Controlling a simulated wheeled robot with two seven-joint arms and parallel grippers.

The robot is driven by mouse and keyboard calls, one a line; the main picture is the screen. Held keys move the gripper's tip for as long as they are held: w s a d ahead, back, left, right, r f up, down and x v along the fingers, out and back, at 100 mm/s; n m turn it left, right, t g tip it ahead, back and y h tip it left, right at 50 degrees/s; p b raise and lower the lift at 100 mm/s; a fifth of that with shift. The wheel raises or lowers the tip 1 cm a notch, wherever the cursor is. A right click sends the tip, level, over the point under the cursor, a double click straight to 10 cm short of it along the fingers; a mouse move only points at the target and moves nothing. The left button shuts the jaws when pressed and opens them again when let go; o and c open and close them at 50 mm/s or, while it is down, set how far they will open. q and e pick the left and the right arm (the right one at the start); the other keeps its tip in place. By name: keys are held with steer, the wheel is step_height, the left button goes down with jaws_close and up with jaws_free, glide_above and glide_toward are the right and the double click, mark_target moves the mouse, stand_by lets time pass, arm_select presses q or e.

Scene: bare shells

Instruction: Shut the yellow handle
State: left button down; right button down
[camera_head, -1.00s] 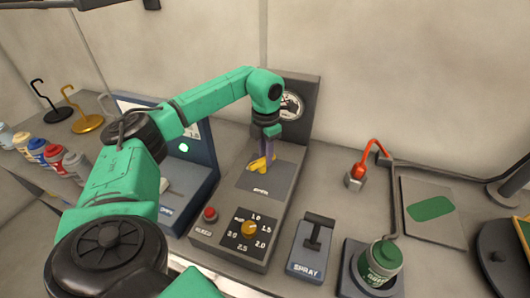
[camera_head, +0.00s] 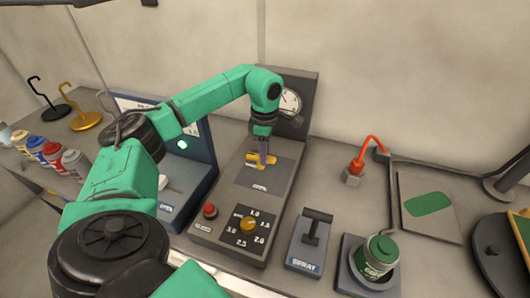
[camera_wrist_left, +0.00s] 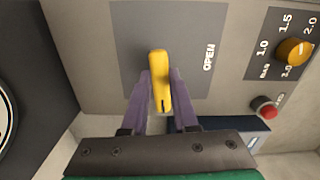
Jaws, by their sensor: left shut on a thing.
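The yellow handle (camera_head: 254,157) is on a dark plate in the upper part of the grey console (camera_head: 274,220). In the head view it lies nearly crosswise, above the OPEN label (camera_head: 259,188). My left gripper (camera_head: 263,162) reaches down over it with its purple fingers. In the left wrist view the handle (camera_wrist_left: 158,68) stands between the two fingers of my left gripper (camera_wrist_left: 161,92), with the OPEN label (camera_wrist_left: 209,57) to its right. The fingers are shut on the handle and hide part of it in the head view. My right gripper is not in view.
The console carries a round gauge (camera_head: 290,103), a yellow dial knob (camera_head: 248,225) and a red button (camera_head: 209,210). A blue device (camera_head: 197,165) stands close on the left. A SPRAY lever box (camera_head: 308,247) and a green can (camera_head: 377,258) stand to the right.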

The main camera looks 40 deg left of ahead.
arm_select(q)
steer(key=shift+r+m, duration=0.15)
steer(key=shift+m, duration=0.35)
steer(key=c, duration=0.8)
jaws_free()
steer(key=shift+o, duration=0.6)
step_height(320, 180, up, 8)
steer(key=shift+r+b, duration=0.2)
steer(key=shift+b, duration=0.55)
step_height(320, 180, up, 6)
steer(key=p, duration=0.2)
steer(key=shift+p, duration=0.35)
